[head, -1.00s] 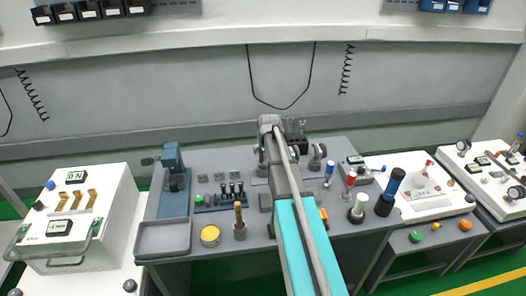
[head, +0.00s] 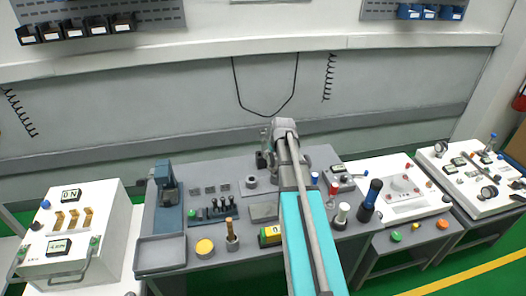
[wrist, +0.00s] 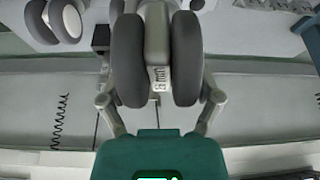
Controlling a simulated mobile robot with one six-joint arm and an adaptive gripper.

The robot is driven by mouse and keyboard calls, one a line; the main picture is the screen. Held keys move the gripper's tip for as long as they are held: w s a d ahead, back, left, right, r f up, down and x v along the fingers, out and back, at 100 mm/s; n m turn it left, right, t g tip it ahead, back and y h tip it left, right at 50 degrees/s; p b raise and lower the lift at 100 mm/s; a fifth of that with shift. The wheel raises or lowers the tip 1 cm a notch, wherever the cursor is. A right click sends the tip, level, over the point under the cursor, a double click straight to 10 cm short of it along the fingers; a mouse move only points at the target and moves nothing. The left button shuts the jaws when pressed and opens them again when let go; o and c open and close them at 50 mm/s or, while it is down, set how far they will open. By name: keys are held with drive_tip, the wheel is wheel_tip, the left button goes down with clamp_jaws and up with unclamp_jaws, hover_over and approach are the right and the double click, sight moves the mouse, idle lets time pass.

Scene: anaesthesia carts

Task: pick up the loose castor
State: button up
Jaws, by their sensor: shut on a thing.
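The castor (wrist: 128,62) has two dark grey wheels and a pale labelled housing between them. It fills the top middle of the wrist view. My gripper (wrist: 160,88) is shut on it, with a finger at each side. In the head view, my gripper (head: 268,155) is over the back of the grey bench, and my arm hides most of it and the castor. A second, similar castor (wrist: 66,20) shows at the upper left of the wrist view, apart from the held one.
A white cart (head: 92,225) stands left, another (head: 405,175) right. The wall is close behind.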

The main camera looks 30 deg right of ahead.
drive_tip(key=shift+s+d+r+p, duration=0.25)
drive_tip(key=shift+s+d+r, duration=0.15)
drive_tip(key=shift+s, duration=0.25)
drive_tip(key=shift+s+d+r+p, duration=0.2)
drive_tip(key=shift+s+d+r, duration=0.1)
drive_tip(key=shift+s+d, duration=0.25)
drive_tip(key=shift+s, duration=0.1)
